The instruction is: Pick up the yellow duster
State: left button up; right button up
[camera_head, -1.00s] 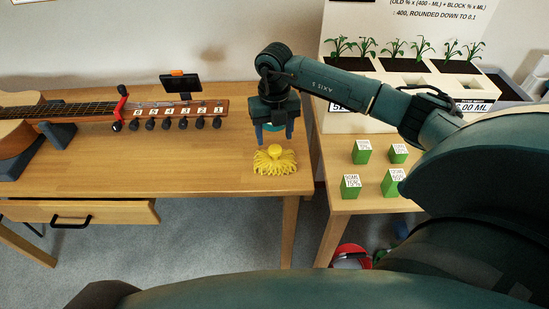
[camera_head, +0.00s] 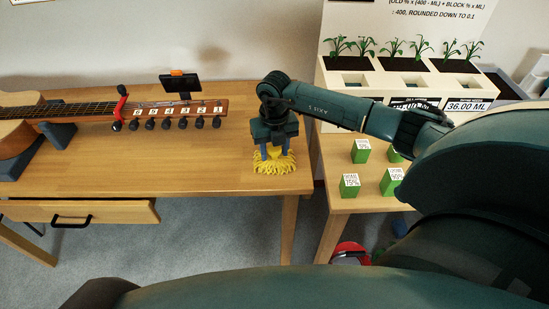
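The yellow duster (camera_head: 275,164) lies near the right end of the wooden table, its shaggy strands spread on the top. My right gripper (camera_head: 274,152) points down over it, with its blue fingers apart on the left and right of the duster's middle. The knob on top of the duster is now hidden behind the gripper. I cannot tell whether the fingers touch the duster. My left gripper is not in view.
A guitar (camera_head: 60,112) lies on the left of the wooden table (camera_head: 160,165), with a black device (camera_head: 180,84) behind its headstock. An open drawer (camera_head: 80,212) juts out in front. Several green blocks (camera_head: 350,184) and planters stand on the right table.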

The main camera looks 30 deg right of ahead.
jog(key=c, duration=0.7)
jog(key=shift+r, duration=0.15)
notch_tip(320, 180, up, 10)
jog(key=shift+f, duration=0.1)
jog(key=o, duration=0.4)
jog(key=shift+c, duration=1.6)
